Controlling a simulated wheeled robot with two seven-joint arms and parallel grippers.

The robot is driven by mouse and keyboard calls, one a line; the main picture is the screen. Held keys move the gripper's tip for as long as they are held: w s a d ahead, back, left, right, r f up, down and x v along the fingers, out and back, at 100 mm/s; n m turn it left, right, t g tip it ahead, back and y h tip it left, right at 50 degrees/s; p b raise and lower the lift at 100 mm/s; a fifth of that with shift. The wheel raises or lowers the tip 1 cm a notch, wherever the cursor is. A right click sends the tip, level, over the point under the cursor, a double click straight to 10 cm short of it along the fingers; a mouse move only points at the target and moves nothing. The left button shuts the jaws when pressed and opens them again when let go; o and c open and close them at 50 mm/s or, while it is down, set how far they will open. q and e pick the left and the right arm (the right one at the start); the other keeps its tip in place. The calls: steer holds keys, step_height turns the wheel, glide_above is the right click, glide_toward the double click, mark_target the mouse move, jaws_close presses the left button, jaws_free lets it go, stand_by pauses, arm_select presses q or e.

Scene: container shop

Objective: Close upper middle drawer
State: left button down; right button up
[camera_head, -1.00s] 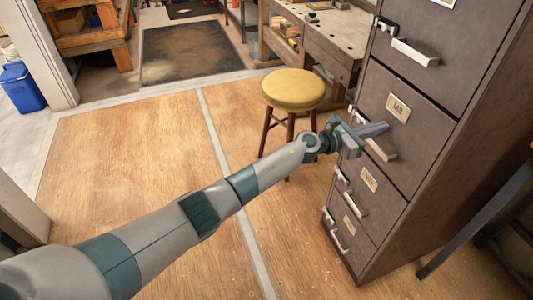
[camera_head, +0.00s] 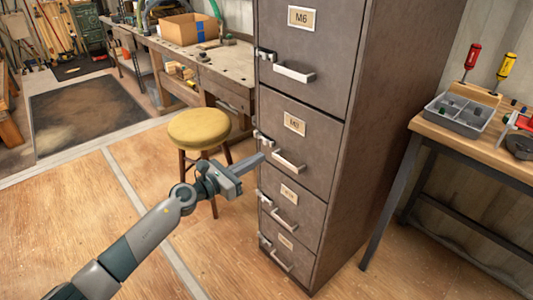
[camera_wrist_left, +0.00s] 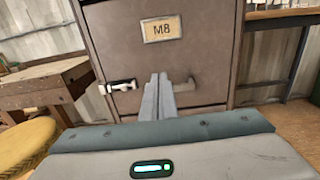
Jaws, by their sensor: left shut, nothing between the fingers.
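The grey-brown filing cabinet (camera_head: 370,130) stands at centre right with its drawer fronts stacked. The upper middle drawer, labelled M8 (camera_head: 290,135), looks flush with the cabinet front. Its light handle (camera_head: 289,163) is visible, and the drawer also fills the wrist view (camera_wrist_left: 205,40). My left gripper (camera_head: 262,158) is shut and empty, its fingertips just left of that handle. In the left wrist view the shut fingers (camera_wrist_left: 158,95) point at the drawer front and partly cover its handle. Whether they touch the drawer I cannot tell. My right gripper is not in view.
A yellow-topped stool (camera_head: 199,128) stands close left of the cabinet, behind my left arm. A wooden workbench (camera_head: 215,65) is behind it. A table with a grey tray (camera_head: 462,112) stands at right. Wooden floor is clear in front.

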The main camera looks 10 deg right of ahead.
arm_select(q)
steer(key=shift+v, duration=1.35)
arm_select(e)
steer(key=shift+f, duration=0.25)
arm_select(q)
steer(key=shift+f, duration=0.15)
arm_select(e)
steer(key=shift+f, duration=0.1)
